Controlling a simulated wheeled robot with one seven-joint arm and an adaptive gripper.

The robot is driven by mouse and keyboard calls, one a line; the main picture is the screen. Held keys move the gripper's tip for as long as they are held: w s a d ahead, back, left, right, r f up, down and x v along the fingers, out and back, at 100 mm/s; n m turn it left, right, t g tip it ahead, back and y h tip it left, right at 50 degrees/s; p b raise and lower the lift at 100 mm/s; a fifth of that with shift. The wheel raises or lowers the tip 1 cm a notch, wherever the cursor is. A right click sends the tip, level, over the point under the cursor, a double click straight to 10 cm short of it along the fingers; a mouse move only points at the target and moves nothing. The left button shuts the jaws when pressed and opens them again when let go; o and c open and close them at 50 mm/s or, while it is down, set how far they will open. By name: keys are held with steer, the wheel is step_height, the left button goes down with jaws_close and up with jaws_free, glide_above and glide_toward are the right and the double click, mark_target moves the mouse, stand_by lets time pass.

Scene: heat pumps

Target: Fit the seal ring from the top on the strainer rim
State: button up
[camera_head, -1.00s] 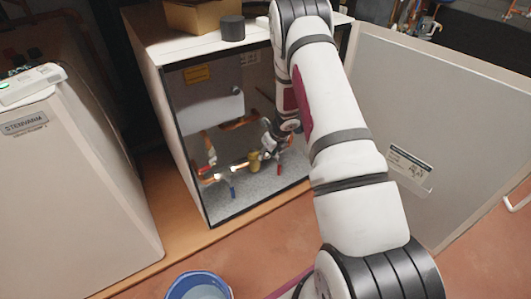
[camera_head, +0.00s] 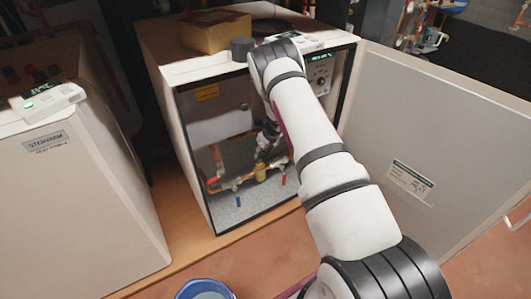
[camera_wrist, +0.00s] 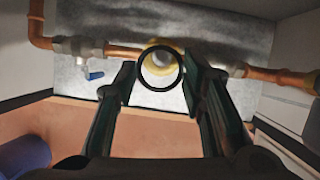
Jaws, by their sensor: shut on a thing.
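My gripper (camera_wrist: 160,84) is shut on a thin black seal ring (camera_wrist: 160,91), held between the fingertips in the wrist view. The brass-yellow strainer (camera_wrist: 157,58) shows through and behind the ring, on the copper pipe. The ring and strainer overlap in this view, but I cannot tell the gap between them. In the head view the strainer (camera_head: 260,172) sits low inside the open cabinet. My gripper (camera_head: 262,148) is just above it there, small and dark; the ring cannot be made out. The strainer's rim is partly hidden by the ring.
The copper pipe (camera_wrist: 122,50) carries valves with a blue handle (camera_wrist: 95,75) and a red handle (camera_head: 213,180). The cabinet walls and open door (camera_head: 440,130) bound the space. A cardboard box (camera_head: 215,32) and a dark cylinder (camera_head: 241,49) stand on top. A blue bucket (camera_head: 204,290) stands in front.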

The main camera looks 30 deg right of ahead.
mark_target(261, 162)
steer(key=shift+w, duration=0.85)
steer(key=shift+f+b, duration=0.75)
steer(key=shift+f, duration=0.6)
steer(key=shift+s+f+b, duration=0.15)
steer(key=shift+f+b, duration=0.55)
steer(key=shift+f, duration=0.45)
steer(key=o, duration=0.5)
steer(key=o, duration=0.5)
steer(key=shift+o, duration=0.2)
steer(key=shift+r, duration=0.1)
